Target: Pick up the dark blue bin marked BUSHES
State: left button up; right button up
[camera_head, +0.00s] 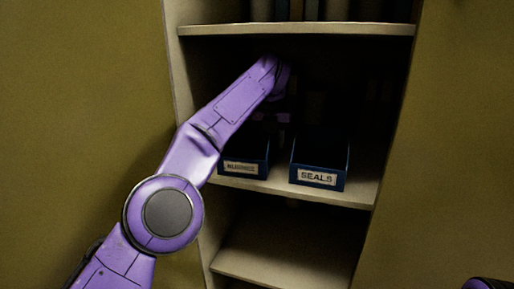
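Two dark blue open-topped bins stand side by side on the middle shelf of a cupboard. The left bin (238,168) has a pale label too blurred to read surely. The right bin (319,179) is marked SEALS. My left arm reaches into the cupboard from the left and partly covers the left bin's side. My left gripper (278,117) is in the dark above and behind the left bin; its fingers are hard to make out. My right gripper is not in view.
The upper shelf (300,29) crosses above my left arm and holds several upright things. The lower shelf (285,245) looks bare in front. Olive panels flank the cupboard. The back of the middle shelf is very dark, with dim shapes.

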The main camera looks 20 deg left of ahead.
pick_arm(q)
jog(key=shift+s+a+r, duration=0.1)
jog(key=shift+s+r, duration=0.3)
jog(key=shift+s, duration=0.1)
jog(key=shift+w+f, duration=0.1)
jog(key=shift+f, duration=0.05)
grip_shut()
